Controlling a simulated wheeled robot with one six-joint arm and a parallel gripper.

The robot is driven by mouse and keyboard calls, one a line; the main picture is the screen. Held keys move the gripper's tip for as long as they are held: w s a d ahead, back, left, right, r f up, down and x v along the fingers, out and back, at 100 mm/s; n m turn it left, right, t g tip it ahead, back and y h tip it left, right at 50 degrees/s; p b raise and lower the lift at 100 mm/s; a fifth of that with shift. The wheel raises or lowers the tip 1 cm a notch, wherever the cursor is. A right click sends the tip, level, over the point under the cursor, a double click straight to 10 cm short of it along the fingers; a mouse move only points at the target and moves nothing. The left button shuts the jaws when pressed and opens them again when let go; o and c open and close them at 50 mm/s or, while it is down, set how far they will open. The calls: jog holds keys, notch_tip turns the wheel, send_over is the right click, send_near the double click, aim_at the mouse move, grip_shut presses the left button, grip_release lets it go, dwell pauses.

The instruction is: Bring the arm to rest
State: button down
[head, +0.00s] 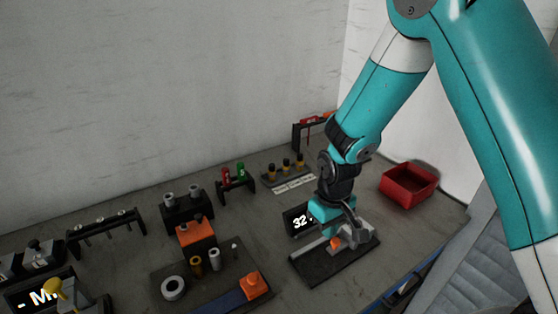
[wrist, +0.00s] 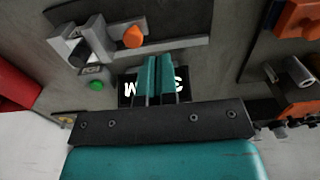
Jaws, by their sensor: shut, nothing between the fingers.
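My gripper (head: 330,210) is at the end of my teal arm, low over the bench at the fixture with the dark base plate (head: 320,268). In the wrist view its two teal fingers (wrist: 157,62) are shut together with nothing between them. They lie in front of a small black display with white characters (wrist: 127,88), which they partly cover. The fixture's grey clamp (wrist: 97,38) and an orange piece (wrist: 132,37) are beyond the fingertips. In the head view the display reads "32" (head: 299,222), and my gripper hides part of the fixture.
A red bin (head: 408,186) stands right of my gripper. A dark tray (head: 160,280) with rings, cylinders and an orange block (head: 253,286) is to the left. Racks with small tools (head: 236,178) stand behind, near the wall. A green button (wrist: 97,85) is beside the display.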

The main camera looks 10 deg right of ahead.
jog(key=s+a+r+n+y, duration=0.1)
jog(key=s+a+r+y, duration=0.1)
jog(key=s+r, duration=0.7)
jog(key=s+a+r+n+y, duration=0.2)
jog(key=s+a+r, duration=0.3)
jog(key=s+r, duration=0.5)
notch_tip(320, 180, up, 4)
jog(key=shift+s+a, duration=0.25)
jog(key=shift+d, duration=0.1)
